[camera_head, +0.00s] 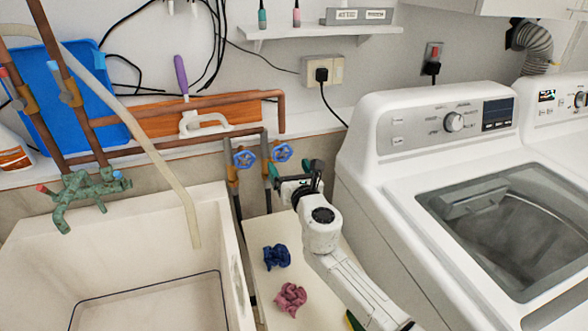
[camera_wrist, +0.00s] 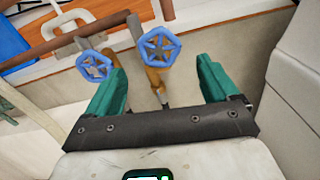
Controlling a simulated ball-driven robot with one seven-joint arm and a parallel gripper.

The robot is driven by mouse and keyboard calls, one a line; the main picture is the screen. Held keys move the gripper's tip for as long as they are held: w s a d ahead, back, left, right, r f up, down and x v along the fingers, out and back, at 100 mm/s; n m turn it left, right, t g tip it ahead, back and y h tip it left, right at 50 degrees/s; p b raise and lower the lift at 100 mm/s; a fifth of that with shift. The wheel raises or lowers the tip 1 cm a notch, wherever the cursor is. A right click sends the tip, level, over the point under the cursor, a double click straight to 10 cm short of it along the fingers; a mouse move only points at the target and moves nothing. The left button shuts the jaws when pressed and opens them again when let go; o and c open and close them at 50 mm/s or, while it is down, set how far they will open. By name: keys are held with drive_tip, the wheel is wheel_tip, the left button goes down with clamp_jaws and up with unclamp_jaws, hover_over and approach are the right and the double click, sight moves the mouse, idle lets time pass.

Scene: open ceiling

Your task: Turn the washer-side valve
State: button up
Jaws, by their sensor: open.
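Two blue handwheel valves stand on copper pipes between the sink and the washer. The washer-side valve (camera_head: 282,152) is the right one of the pair; it also shows in the wrist view (camera_wrist: 159,46), between and just beyond my fingertips. The other valve (camera_head: 244,159) is to its left and shows in the wrist view (camera_wrist: 94,65) beyond the left finger. My gripper (camera_head: 290,168) is open and empty, just in front of the washer-side valve. In the wrist view, its two green fingers (camera_wrist: 161,64) are spread wide. I cannot tell whether a finger touches the wheel.
The white washer (camera_head: 430,128) stands close on the right. The utility sink (camera_head: 150,235) is on the left, with a pale hose (camera_head: 165,170) hanging over it. Blue (camera_head: 277,256) and pink (camera_head: 291,298) cloths lie on the light surface below my arm. Copper pipes (camera_head: 200,104) run above.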

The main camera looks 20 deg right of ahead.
drive_tip(key=shift+s+p, duration=0.55)
drive_tip(key=shift+s, duration=1.35)
drive_tip(key=s+d+f+m+g, duration=0.2)
drive_tip(key=s+f+m+g, duration=0.1)
drive_tip(key=s+m, duration=0.6)
drive_tip(key=s+d+f+m+g+h, duration=0.1)
drive_tip(key=s+d+f+m+g, duration=0.2)
drive_tip(key=s+m, duration=0.6)
drive_tip(key=s+d+f+m+g+h, duration=0.1)
drive_tip(key=s+d+f+m+g, duration=0.1)
drive_tip(key=s+f+m+g, duration=0.2)
drive_tip(key=shift+s+d+f+m, duration=0.1)
drive_tip(key=shift+s+f+m, duration=0.4)
drive_tip(key=shift+s+m, duration=0.75)
drive_tip(key=shift+s+f+m, duration=0.45)
drive_tip(key=shift+s+m, duration=0.35)
drive_tip(key=shift+m, duration=0.75)
drive_tip(key=shift+s+d+f+m, duration=0.1)
drive_tip(key=shift+s+f+m, duration=0.4)
drive_tip(key=shift+s+m, duration=0.75)
drive_tip(key=s+f+m+g+y, duration=0.1)
drive_tip(key=s+f+m+g, duration=0.1)
drive_tip(key=s, duration=0.8)
drive_tip(key=s+f+m+g, duration=0.3)
drive_tip(key=s+f+g, duration=0.2)
drive_tip(key=s, duration=0.5)
drive_tip(key=shift+d+y, duration=0.35)
drive_tip(key=shift+y, duration=0.05)
